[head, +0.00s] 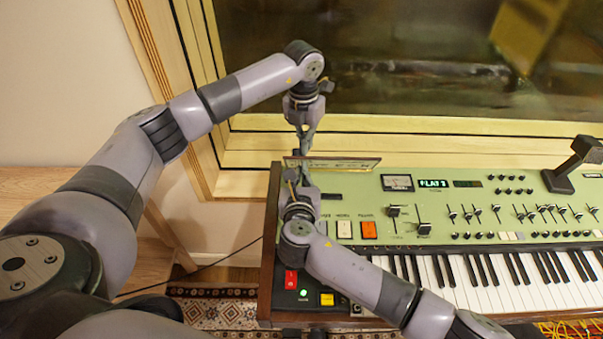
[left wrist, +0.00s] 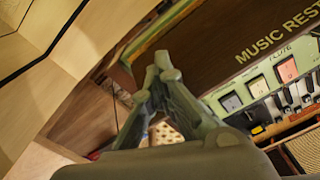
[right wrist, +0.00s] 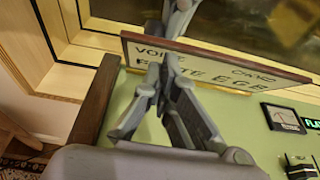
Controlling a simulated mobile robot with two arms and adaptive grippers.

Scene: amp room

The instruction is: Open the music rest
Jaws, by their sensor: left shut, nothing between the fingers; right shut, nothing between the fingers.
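The music rest (head: 345,163) is a thin, dark-edged panel standing raised at the back left of the green keyboard (head: 350,190). In the left wrist view its brown face (left wrist: 215,45) reads "MUSIC REST". In the right wrist view its pale, lettered face (right wrist: 225,75) shows. My left gripper (head: 303,148) is shut and empty, pointing down at the panel's left part. My right gripper (head: 295,172) is shut and empty, just in front of the panel's left part. The fingers partly hide the panel; I cannot tell whether either touches it.
A wooden window ledge (head: 400,145) runs behind the keyboard. Right of the panel are a meter (head: 397,183), a display (head: 434,183) and sliders. A dark stand (head: 572,165) is at the far right. White keys (head: 500,280) line the front. Patterned rug (head: 215,305) lies below left.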

